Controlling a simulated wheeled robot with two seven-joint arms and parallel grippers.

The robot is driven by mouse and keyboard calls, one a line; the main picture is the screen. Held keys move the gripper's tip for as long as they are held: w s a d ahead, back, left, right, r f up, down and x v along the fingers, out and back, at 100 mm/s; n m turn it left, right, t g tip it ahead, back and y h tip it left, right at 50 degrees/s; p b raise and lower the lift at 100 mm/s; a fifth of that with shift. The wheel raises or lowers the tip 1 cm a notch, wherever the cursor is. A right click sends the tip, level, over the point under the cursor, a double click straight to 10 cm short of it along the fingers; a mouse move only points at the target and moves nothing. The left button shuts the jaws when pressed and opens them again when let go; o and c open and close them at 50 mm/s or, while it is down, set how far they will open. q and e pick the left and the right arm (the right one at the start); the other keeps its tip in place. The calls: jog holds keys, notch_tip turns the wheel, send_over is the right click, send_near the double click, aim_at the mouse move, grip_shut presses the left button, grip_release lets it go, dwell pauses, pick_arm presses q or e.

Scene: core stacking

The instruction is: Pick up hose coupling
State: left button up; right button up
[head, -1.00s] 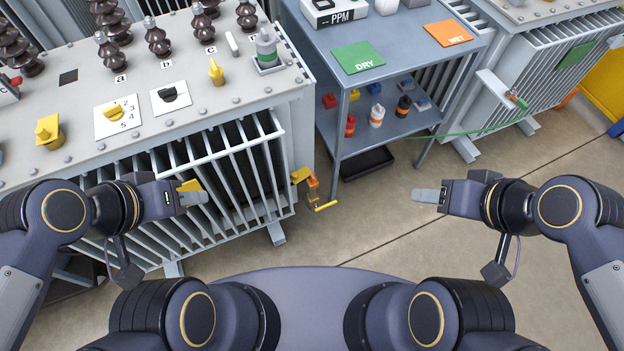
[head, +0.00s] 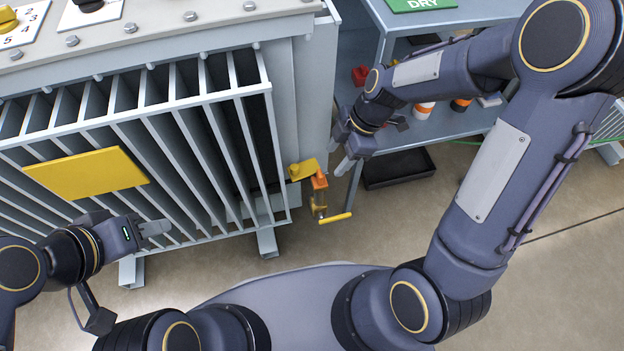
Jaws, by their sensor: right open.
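I cannot make out a separate hose coupling with certainty. A valve fitting with an orange body (head: 320,182) and a yellow lever (head: 335,217) sticks out low at the grey transformer's right corner. My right gripper (head: 348,156) is open, just above and to the right of this fitting in the picture, and appears empty. A short piece of green hose (head: 466,142) shows behind my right arm; its ends are hidden. My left gripper (head: 155,229) is in front of the transformer's cooling fins, empty; its finger gap cannot be made out.
The transformer (head: 313,80) with its fins and a yellow plate (head: 87,173) fills the left. A blue-grey cart (head: 375,50) stands at the right, partly behind my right arm. A black tray (head: 399,169) lies below it. The floor in front is clear.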

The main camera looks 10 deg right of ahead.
aim_at(320, 173)
jog(key=b+x, duration=0.1)
jog(key=x, duration=0.2)
jog(key=a+b+x, duration=0.1)
jog(key=x, duration=0.2)
jog(key=shift+w+a+f+b, duration=0.15)
jog(key=shift+a+b, duration=0.05)
jog(key=shift+b, duration=0.2)
jog(key=shift+a+f, duration=0.2)
jog(key=shift+f, duration=0.3)
grip_shut()
jog(key=shift+r, duration=0.15)
